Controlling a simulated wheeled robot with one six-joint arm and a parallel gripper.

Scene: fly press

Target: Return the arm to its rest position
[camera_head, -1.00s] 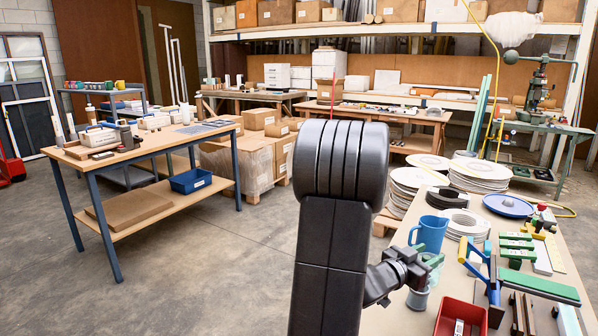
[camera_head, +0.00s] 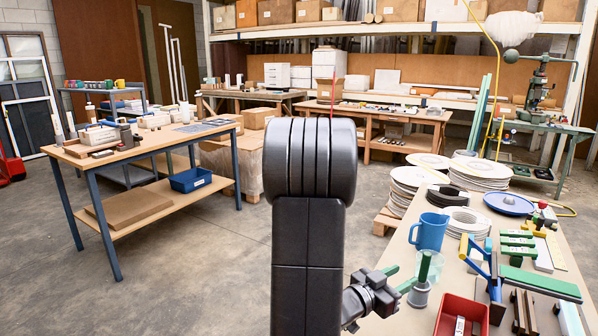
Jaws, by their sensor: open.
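My upper arm stands upright in the middle of the view and hides part of the floor and the pallet of boxes behind.
Stacks of white discs (camera_head: 481,172) stand behind. Open floor (camera_head: 190,270) lies to the left.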

